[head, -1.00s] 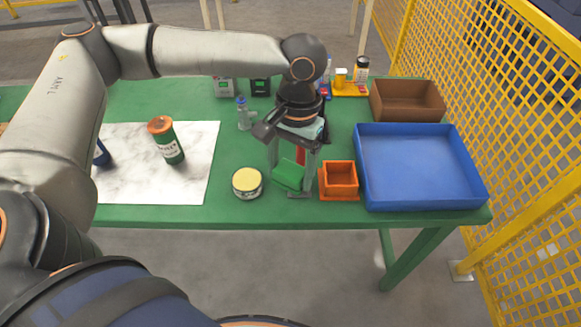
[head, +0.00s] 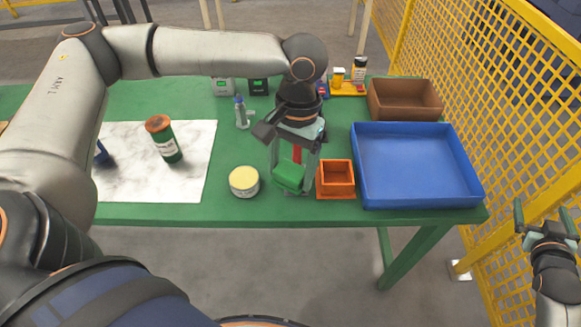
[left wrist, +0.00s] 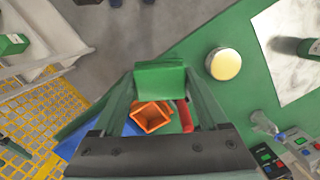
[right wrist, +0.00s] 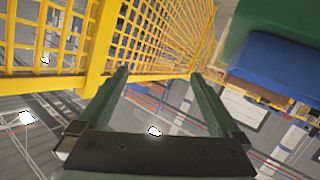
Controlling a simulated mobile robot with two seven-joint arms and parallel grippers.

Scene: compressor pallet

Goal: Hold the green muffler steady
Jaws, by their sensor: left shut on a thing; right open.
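The green muffler (head: 289,175) is a small green block near the front edge of the green table. My left gripper (head: 291,183) reaches down from above and is shut on it. The left wrist view shows the muffler (left wrist: 160,80) between the fingertips (left wrist: 160,85). The head view does not make clear whether its underside touches the table. My right gripper (head: 546,222) is open and empty, off the table's right side by the yellow fence; its spread fingers (right wrist: 163,90) also show in the right wrist view.
An orange bin (head: 336,192) stands close right of the muffler, with a blue tray (head: 415,203) beyond. A yellow-lidded tin (head: 244,182) stands to the left. A red object (head: 297,153) is behind the muffler.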

